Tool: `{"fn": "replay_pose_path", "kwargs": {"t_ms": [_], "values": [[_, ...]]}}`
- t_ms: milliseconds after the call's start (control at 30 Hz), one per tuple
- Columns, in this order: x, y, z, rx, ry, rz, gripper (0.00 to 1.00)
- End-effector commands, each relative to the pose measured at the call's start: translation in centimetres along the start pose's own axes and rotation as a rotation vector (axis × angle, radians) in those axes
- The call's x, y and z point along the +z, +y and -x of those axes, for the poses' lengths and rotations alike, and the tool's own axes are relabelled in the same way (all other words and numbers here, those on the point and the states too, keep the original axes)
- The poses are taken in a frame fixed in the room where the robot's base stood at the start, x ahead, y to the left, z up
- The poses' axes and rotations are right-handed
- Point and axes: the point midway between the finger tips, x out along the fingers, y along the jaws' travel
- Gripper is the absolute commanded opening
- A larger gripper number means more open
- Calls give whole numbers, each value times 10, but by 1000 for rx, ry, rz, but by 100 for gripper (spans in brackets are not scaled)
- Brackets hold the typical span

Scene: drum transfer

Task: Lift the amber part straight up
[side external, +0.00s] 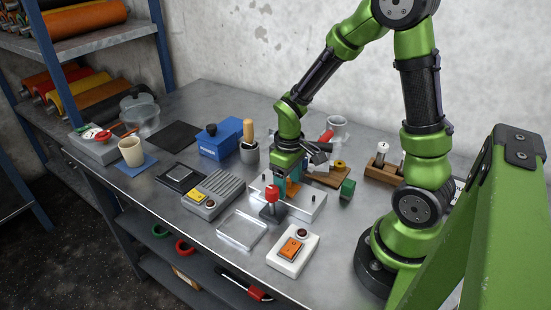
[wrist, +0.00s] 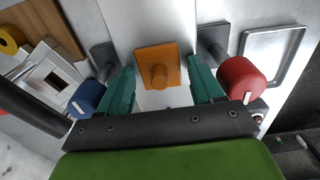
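The amber part (wrist: 157,57), a flat square plate with a round knob, sits at the white fixture block (side external: 312,207). It shows in the side view only as a small orange patch (side external: 292,188), mostly hidden by my gripper. My gripper (wrist: 160,72) points down over the block, its two teal fingers on either side of the amber part. Gaps show between the fingers and the part in the wrist view, so it is open and holds nothing. In the side view my gripper (side external: 282,187) is low, close to the block.
A red-knobbed clamp (side external: 272,196) stands right beside my gripper; a blue knob (wrist: 88,97) is on the other side. A clear tray (side external: 242,231) and a white switch box (side external: 293,251) lie in front. A green block (side external: 347,189) stands to the right.

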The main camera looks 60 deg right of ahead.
Motion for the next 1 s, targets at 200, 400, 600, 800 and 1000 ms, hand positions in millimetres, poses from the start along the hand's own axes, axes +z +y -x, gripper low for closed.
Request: {"fn": "replay_pose_path", "kwargs": {"t_ms": [200,400,600,800,1000], "values": [[0,0,0,0,0,0,32],[0,0,0,0,1,0,21],[-1,0,9,2,4,1,21],[-2,0,47,2,8,0,21],[-1,0,84,1,6,0,21]]}}
